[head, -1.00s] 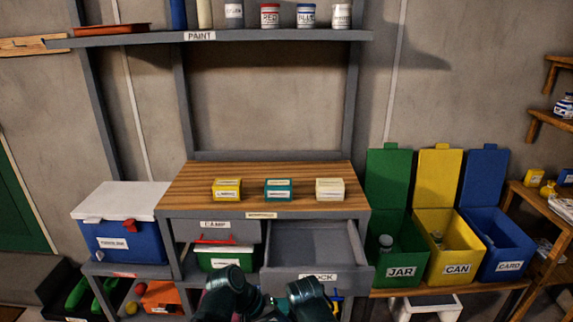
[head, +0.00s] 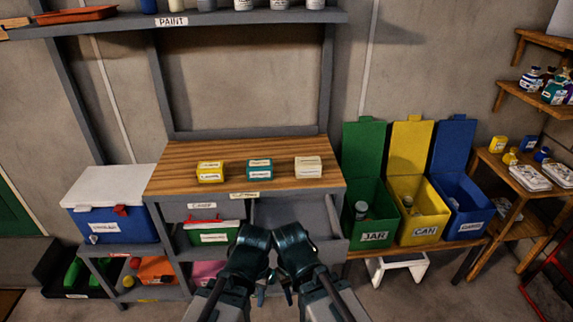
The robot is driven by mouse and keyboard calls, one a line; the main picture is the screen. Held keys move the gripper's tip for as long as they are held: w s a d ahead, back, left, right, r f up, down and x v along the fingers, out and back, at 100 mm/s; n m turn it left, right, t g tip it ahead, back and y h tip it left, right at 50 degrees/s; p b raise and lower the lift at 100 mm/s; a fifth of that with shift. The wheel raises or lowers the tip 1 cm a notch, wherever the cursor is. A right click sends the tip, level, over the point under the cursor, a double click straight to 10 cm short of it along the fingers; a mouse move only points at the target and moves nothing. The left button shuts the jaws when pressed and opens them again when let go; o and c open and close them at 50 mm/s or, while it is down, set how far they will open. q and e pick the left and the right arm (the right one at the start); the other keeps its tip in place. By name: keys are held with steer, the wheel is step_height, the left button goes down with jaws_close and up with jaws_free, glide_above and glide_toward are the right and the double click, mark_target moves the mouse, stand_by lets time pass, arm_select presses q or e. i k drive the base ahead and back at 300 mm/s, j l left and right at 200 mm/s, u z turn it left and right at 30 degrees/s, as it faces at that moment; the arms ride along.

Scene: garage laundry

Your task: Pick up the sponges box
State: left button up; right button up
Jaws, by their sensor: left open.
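Three small labelled boxes stand in a row on the wooden bench top (head: 240,150): a yellow box (head: 210,172), a teal box (head: 259,169) and a cream box (head: 308,167). Their labels are too small to read, so I cannot tell which is the sponges box. My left gripper (head: 262,293) is low in the head view, in front of the bench and apart from the boxes. It is open and seems empty. My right gripper (head: 287,292) is close beside it, largely hidden by my arm; its jaws are unclear.
An open, empty-looking drawer (head: 290,216) juts out under the bench top. A blue cooler (head: 110,222) stands left. Open green (head: 368,232), yellow (head: 420,226) and blue (head: 468,216) bins stand right. The PAINT shelf (head: 215,18) hangs above. The bench top around the boxes is clear.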

mark_target(260, 170)
steer(key=i+j+z, duration=0.25)
steer(key=i+z, duration=0.2)
steer(key=j+u, duration=0.25)
steer(key=i+u, duration=0.1)
steer(key=u, duration=0.2)
steer(key=i+j, duration=0.2)
steer(key=j+z, duration=0.05)
steer(key=j, duration=0.05)
